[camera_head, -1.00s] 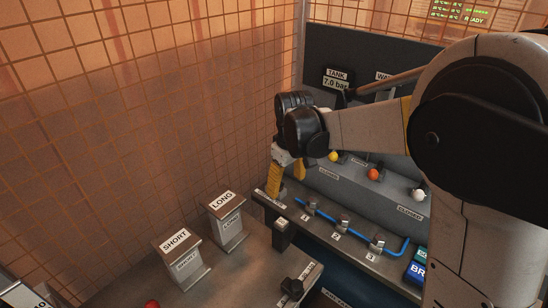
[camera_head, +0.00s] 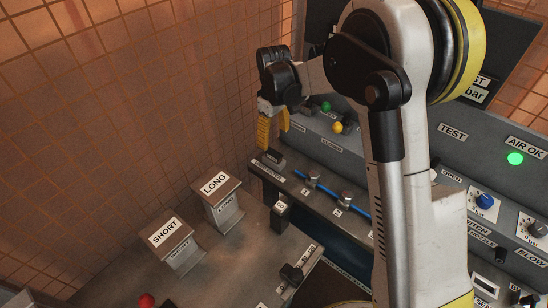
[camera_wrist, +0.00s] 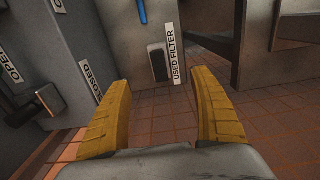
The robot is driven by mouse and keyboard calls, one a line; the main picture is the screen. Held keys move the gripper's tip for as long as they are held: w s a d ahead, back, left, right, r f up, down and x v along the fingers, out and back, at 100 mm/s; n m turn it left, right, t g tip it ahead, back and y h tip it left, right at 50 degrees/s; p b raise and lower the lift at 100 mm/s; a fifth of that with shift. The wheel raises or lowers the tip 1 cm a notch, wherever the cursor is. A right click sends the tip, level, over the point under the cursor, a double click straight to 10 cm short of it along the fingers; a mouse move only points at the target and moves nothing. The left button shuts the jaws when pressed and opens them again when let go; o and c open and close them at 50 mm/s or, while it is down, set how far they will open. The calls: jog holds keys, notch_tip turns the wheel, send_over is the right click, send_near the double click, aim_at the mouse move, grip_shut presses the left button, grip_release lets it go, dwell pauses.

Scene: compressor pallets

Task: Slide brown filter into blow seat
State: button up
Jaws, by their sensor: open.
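My gripper (camera_head: 272,132) is open, with its yellow fingers pointing down above the far left end of the bench ledge. In the wrist view the open fingers (camera_wrist: 160,88) have nothing between them. A dark upright block or slot (camera_wrist: 158,62) lies beyond the fingertips, beside a USED FILTER label (camera_wrist: 176,54). A small dark block (camera_head: 275,155) shows just below the fingers in the head view. I cannot tell whether either is the brown filter. A BLOW label (camera_head: 530,258) is on the panel at the lower right; the seat itself is not clearly visible.
A blue knob (camera_head: 486,201) and green light (camera_head: 515,158) are at right. My arm hides part of the panel.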

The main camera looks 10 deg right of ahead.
aim_at(274, 153)
notch_tip(274, 153, down, 9)
jog(key=b, duration=0.5)
jog(key=shift+b, duration=0.4)
jog(key=shift+r, duration=0.1)
dwell(0.7)
grip_shut()
jog(key=shift+r, duration=0.1)
jog(key=shift+r+p, duration=1.85)
jog(key=shift+r, duration=1.05)
jog(key=shift+r, duration=0.15)
jog(key=shift+r, duration=0.2)
